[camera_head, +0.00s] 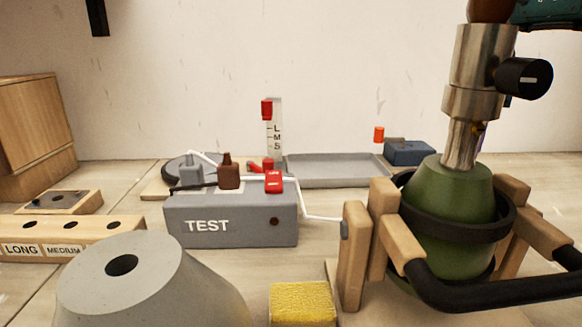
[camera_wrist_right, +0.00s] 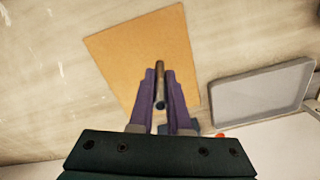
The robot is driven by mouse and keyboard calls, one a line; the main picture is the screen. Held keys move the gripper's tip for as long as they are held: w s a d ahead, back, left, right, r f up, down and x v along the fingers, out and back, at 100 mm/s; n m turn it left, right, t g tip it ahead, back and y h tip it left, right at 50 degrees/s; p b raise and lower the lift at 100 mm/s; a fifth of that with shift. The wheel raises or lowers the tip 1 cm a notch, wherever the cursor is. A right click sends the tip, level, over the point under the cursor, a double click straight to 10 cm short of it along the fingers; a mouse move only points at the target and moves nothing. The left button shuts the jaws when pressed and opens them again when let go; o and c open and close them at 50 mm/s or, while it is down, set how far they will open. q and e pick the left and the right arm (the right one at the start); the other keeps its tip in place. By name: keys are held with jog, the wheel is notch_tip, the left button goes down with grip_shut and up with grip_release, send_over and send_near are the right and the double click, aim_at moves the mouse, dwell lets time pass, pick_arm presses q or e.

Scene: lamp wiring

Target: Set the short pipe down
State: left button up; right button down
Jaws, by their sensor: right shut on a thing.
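The short pipe (camera_wrist_right: 160,82) is a thin dark metal tube in the right wrist view, with one open end facing the camera. My right gripper (camera_wrist_right: 160,75) is shut on it, with a purple finger on each side. The pipe shows over a flat tan board (camera_wrist_right: 118,62); I cannot tell whether it touches the board. I cannot make out the pipe or the right gripper's fingers in the head view. My left gripper is not in view.
A grey tray (camera_wrist_right: 262,95) lies beside the tan board; the head view shows a grey tray (camera_head: 335,182) by the wall. A TEST box (camera_head: 230,225), a green lamp body (camera_head: 445,225) in a wooden holder, a grey cone (camera_head: 150,290) and a yellow sponge (camera_head: 303,305) crowd the front.

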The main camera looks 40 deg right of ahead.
notch_tip(320, 180, down, 3)
jog(key=shift+f+b, duration=0.1)
jog(key=shift+b, duration=0.95)
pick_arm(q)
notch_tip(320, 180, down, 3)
pick_arm(e)
jog(key=shift+r, duration=0.2)
jog(key=shift+f, duration=0.1)
jog(key=shift+f, duration=0.15)
jog(key=c, duration=0.9)
grip_release()
pick_arm(q)
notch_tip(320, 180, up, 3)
jog(key=p, duration=0.3)
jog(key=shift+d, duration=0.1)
pick_arm(e)
notch_tip(320, 180, up, 12)
jog(key=shift+r, duration=0.25)
